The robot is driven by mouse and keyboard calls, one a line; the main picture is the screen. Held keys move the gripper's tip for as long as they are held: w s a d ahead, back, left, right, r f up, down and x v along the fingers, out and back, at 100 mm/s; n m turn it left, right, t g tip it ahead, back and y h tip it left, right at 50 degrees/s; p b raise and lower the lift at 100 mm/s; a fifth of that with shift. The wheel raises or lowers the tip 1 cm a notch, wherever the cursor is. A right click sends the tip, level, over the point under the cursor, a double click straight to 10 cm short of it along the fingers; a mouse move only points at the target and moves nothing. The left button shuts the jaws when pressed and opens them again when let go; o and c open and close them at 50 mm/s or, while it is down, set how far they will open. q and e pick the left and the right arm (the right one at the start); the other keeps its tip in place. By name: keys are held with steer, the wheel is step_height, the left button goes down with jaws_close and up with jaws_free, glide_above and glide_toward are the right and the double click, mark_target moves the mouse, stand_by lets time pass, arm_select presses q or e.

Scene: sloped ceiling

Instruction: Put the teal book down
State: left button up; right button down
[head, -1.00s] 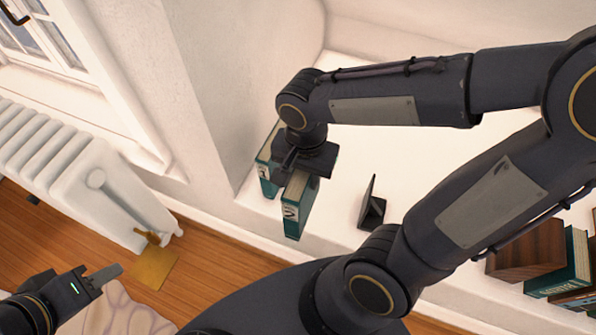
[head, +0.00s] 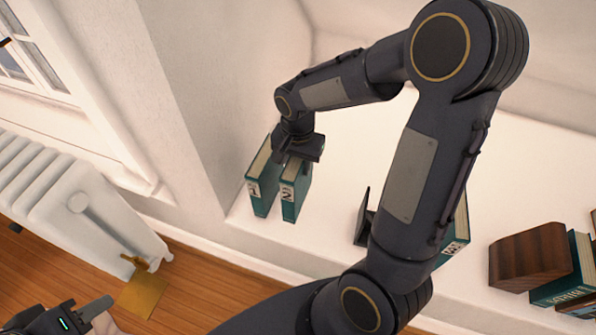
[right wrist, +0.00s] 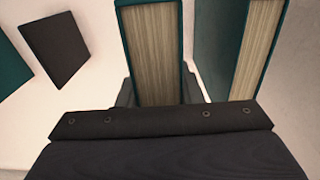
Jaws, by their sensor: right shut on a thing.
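A teal book marked 2 (head: 289,198) stands upright on the white ledge (head: 330,240), or just above it; I cannot tell if its base touches. My right gripper (head: 299,152) is over its top and shut on it. In the right wrist view the held book (right wrist: 155,50) shows its page edges between the fingers. A teal book marked 1 (head: 257,191) stands close beside it, on the wall side, with a narrow gap. It also shows in the right wrist view (right wrist: 263,45). My left gripper (head: 92,311) is low at the left, away from the books; its opening is unclear.
A black bookend (head: 361,222) stands to the right. Another teal book (head: 455,243) is partly hidden behind my right arm. A brown wooden block (head: 528,258) and more books (head: 566,275) are at far right. A wall rises at the left; a radiator (head: 75,200) is beyond.

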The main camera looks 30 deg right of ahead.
steer(key=shift+w+d+f+b, duration=0.15)
steer(key=shift+f+b, duration=0.15)
steer(key=shift+f, duration=0.65)
steer(key=shift+w+f+b, duration=0.15)
steer(key=shift+f+b, duration=0.15)
steer(key=shift+f, duration=0.6)
steer(key=shift+f, duration=0.2)
steer(key=c, duration=1)
jaws_free()
steer(key=shift+r, duration=0.1)
